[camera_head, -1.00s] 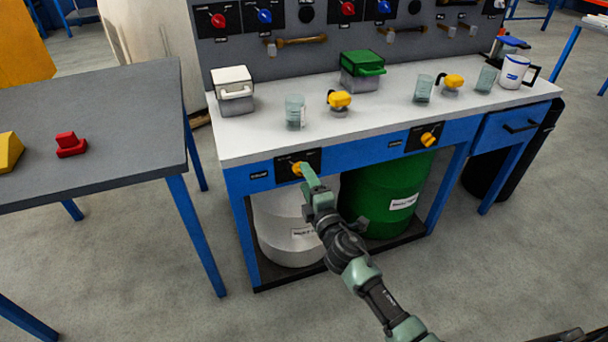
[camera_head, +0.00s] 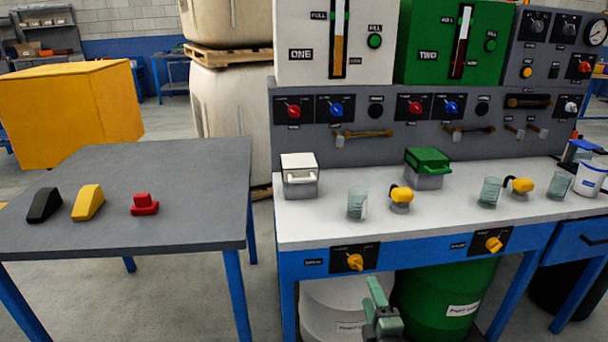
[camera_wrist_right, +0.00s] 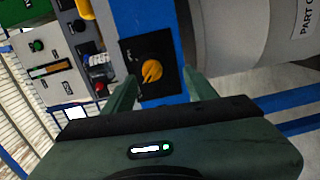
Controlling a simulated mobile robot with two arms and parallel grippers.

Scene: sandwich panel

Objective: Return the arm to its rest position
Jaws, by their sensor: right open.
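My right gripper (camera_head: 379,298) is at the bottom of the head view, in front of the bench and just below and right of the left yellow knob (camera_head: 354,262). In the right wrist view my right gripper (camera_wrist_right: 160,88) has its two green fingers apart with nothing held between them. The yellow knob (camera_wrist_right: 152,71) on its black plate shows beyond the fingertips, apart from them. Most of my right arm is below the head view's edge. My left gripper is not in view.
The white bench top (camera_head: 330,222) carries a white-lidded box (camera_head: 299,178), a green-lidded box (camera_head: 428,170) and glasses. A white drum (camera_head: 335,312) and a green drum (camera_head: 450,300) stand underneath. A grey table (camera_head: 190,190) is at left, with clear floor between.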

